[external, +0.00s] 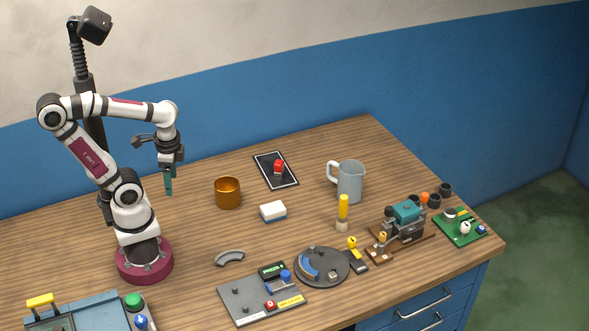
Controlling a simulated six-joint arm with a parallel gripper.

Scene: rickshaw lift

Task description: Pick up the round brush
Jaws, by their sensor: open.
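The round brush (343,208) appears to be the upright thing with a yellow handle and a pale lower end. It stands on the wooden table (200,240) just in front of the grey jug, right of the picture's middle. My gripper (168,190) has teal fingers and points down above the left part of the table. It is open and empty, well to the left of the brush and apart from it. The gap between its fingers is hard to see from this side.
Between gripper and brush are an amber cup (228,194), a white-and-blue block (273,211) and a black tray (262,160) with a red-topped item. A grey jug (350,183) stands close behind the brush. A round grey plate (322,278) and small fixtures line the front.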

